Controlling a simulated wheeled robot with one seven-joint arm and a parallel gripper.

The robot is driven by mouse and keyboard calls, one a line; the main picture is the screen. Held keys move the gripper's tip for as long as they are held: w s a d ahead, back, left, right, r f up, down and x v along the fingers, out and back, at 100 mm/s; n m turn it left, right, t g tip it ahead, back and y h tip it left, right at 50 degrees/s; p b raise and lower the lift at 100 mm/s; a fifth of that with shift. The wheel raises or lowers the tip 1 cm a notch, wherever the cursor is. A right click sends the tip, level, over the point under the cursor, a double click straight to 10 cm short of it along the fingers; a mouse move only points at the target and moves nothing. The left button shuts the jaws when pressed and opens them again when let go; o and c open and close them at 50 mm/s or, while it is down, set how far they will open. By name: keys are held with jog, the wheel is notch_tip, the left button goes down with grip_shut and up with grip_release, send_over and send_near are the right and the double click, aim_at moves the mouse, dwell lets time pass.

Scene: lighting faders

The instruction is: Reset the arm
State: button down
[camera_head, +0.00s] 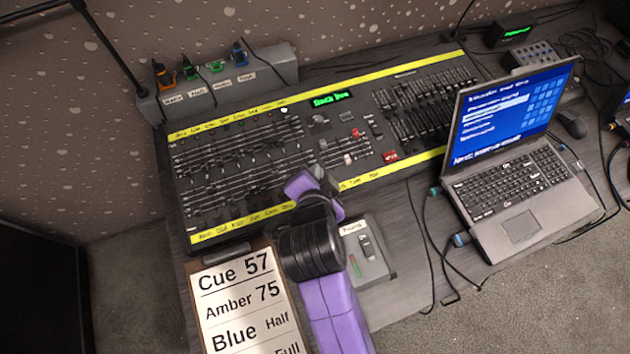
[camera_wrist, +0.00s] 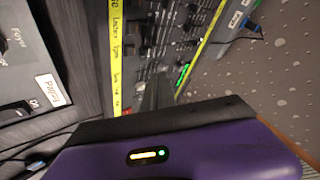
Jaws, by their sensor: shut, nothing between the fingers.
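My gripper (camera_wrist: 156,92) shows in the wrist view as dark fingers beyond the purple hand, shut and empty. The fingers point at the lighting console, near its yellow label strip. In the head view my purple arm comes up from the bottom, and the hand is over the front middle edge of the console (camera_head: 265,168). The hand and black wrist hide part of the front label strip there. I cannot tell whether the fingertips touch the console. The console carries rows of faders and a lit green display (camera_head: 331,99). It also shows in the wrist view (camera_wrist: 180,35).
A cue sheet (camera_head: 245,305) lies left of my arm, and a small grey fader box (camera_head: 372,262) sits close on its right. An open laptop (camera_head: 515,165) stands farther right with loose cables in front. A grey box with coloured plugs (camera_head: 262,75) is behind the console.

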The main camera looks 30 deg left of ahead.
dwell(0.6)
notch_tip(320, 180, up, 6)
jog(key=w+a+n+t+y, duration=0.1)
jog(key=a+n+t+y, duration=0.1)
jog(key=a+n+y, duration=0.15)
jog(key=s+d+r+n+t, duration=0.1)
jog(key=s+d+r+n, duration=0.1)
jog(key=d, duration=0.3)
jog(key=s+d+t+h, duration=0.1)
jog(key=s+d+h, duration=0.1)
jog(key=s+d, duration=0.6)
jog(key=s+d+r+h, duration=0.1)
jog(key=s+d+h, duration=0.2)
jog(key=s+d, duration=0.5)
jog(key=s+d+r+m+t+h, duration=0.1)
jog(key=s+d+h, duration=0.2)
jog(key=s+d, duration=0.5)
jog(key=d, duration=0.9)
jog(key=shift+r+t, duration=0.2)
jog(key=shift+t, duration=0.1)
jog(key=shift+d, duration=0.1)
